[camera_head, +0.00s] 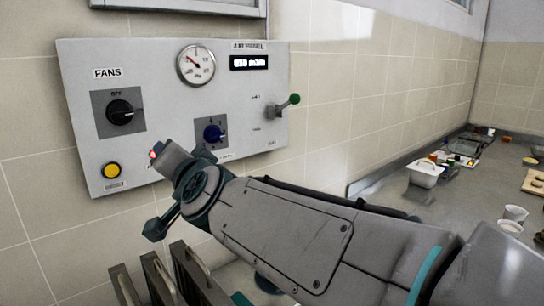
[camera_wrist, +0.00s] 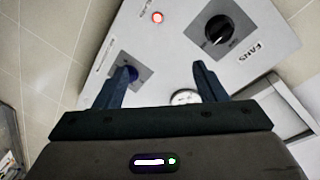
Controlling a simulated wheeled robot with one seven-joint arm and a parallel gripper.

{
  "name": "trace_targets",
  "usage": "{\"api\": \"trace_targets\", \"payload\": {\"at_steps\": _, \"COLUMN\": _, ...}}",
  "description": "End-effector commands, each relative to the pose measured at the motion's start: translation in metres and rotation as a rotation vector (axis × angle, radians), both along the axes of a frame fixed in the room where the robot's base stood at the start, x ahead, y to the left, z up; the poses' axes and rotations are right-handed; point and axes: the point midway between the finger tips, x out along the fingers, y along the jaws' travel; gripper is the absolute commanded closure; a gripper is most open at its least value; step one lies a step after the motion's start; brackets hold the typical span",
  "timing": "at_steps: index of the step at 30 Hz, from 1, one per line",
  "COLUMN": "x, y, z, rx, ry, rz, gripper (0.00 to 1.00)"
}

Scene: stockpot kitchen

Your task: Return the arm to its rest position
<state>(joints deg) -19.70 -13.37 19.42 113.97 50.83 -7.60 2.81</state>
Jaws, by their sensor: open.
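My arm reaches across the head view from the lower right, its wrist in front of the lower part of a grey wall panel (camera_head: 160,75). My gripper (camera_wrist: 160,76) is open in the wrist view, its two dark fingers apart with no object between them. The panel also fills much of the wrist view (camera_wrist: 175,55). The left finger overlaps the blue knob (camera_wrist: 131,72) in that view; I cannot tell whether they touch. In the head view the blue knob (camera_head: 213,134) shows just above my wrist.
The panel carries a black FANS knob (camera_head: 120,112), a gauge (camera_head: 196,65), a digital display (camera_head: 249,62), a green-tipped lever (camera_head: 287,103) and a yellow button (camera_head: 111,170). Grey upright racks (camera_head: 160,278) stand below my wrist. A counter (camera_head: 470,200) with containers lies at the right.

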Motion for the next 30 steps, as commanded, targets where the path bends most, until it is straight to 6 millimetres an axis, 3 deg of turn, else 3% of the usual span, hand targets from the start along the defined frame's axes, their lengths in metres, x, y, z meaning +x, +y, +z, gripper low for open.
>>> {"api": "trace_targets", "payload": {"at_steps": 1, "x": 0.001, "y": -0.025, "z": -0.021, "rx": -0.101, "ry": 0.022, "rz": 0.005, "gripper": 0.35}}
{"api": "trace_targets", "payload": {"at_steps": 4, "x": -0.006, "y": -0.074, "z": -0.070, "rx": -0.304, "ry": 0.102, "rz": 0.027, "gripper": 0.35}}
{"api": "trace_targets", "payload": {"at_steps": 8, "x": -0.029, "y": -0.146, "z": -0.136, "rx": -0.540, "ry": 0.260, "rz": 0.043, "gripper": 0.35}}
{"api": "trace_targets", "payload": {"at_steps": 12, "x": -0.071, "y": -0.221, "z": -0.196, "rx": -0.736, "ry": 0.465, "rz": 0.053, "gripper": 0.35}}
{"api": "trace_targets", "payload": {"at_steps": 15, "x": -0.106, "y": -0.264, "z": -0.229, "rx": -0.835, "ry": 0.608, "rz": 0.061, "gripper": 0.35}}
{"api": "trace_targets", "payload": {"at_steps": 18, "x": -0.135, "y": -0.294, "z": -0.250, "rx": -0.901, "ry": 0.722, "rz": 0.068, "gripper": 0.35}}
{"api": "trace_targets", "payload": {"at_steps": 21, "x": -0.155, "y": -0.312, "z": -0.263, "rx": -0.938, "ry": 0.796, "rz": 0.074, "gripper": 0.35}}
{"api": "trace_targets", "payload": {"at_steps": 30, "x": -0.165, "y": -0.320, "z": -0.268, "rx": -0.957, "ry": 0.833, "rz": 0.080, "gripper": 0.35}}
